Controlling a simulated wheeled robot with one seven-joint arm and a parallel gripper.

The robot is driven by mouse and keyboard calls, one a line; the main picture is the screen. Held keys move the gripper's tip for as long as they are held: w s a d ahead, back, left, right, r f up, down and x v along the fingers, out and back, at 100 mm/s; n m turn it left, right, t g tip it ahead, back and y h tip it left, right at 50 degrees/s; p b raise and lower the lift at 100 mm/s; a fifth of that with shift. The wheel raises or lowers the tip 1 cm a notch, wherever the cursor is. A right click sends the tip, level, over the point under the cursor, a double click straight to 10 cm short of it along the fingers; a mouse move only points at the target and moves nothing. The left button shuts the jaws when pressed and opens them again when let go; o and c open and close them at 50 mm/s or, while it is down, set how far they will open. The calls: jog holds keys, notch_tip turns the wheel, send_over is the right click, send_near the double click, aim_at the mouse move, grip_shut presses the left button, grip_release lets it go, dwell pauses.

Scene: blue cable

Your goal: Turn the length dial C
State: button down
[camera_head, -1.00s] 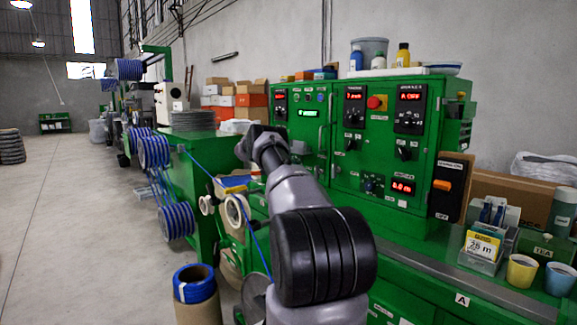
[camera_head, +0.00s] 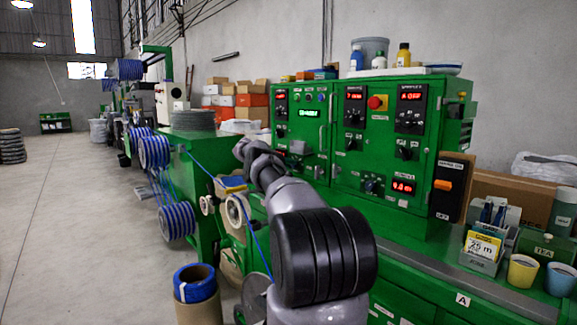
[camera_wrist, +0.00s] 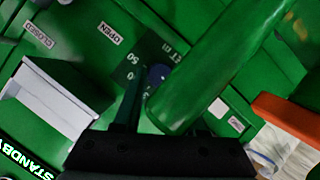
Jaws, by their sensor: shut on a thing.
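The length dial C (camera_head: 372,186) is a dark round knob on the right green panel, left of a small red number display (camera_head: 402,187). In the wrist view a dark blue knob (camera_wrist: 158,74) shows beside a numbered scale on green. The contact is mostly hidden behind the finger and a large green rounded bar (camera_wrist: 215,70). In the head view my grey and black arm fills the middle and my fingertips are hard to make out.
A lit STANDBY display (camera_wrist: 26,160) and a pale box-like part (camera_wrist: 55,100) lie near my gripper. An orange switch (camera_head: 443,185) stands right of the dial. Card boxes and cups (camera_head: 522,270) stand on the bench at right. Open floor lies at left.

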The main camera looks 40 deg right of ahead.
jog(key=shift+c, duration=2.3)
grip_release()
jog(key=v, duration=1.1)
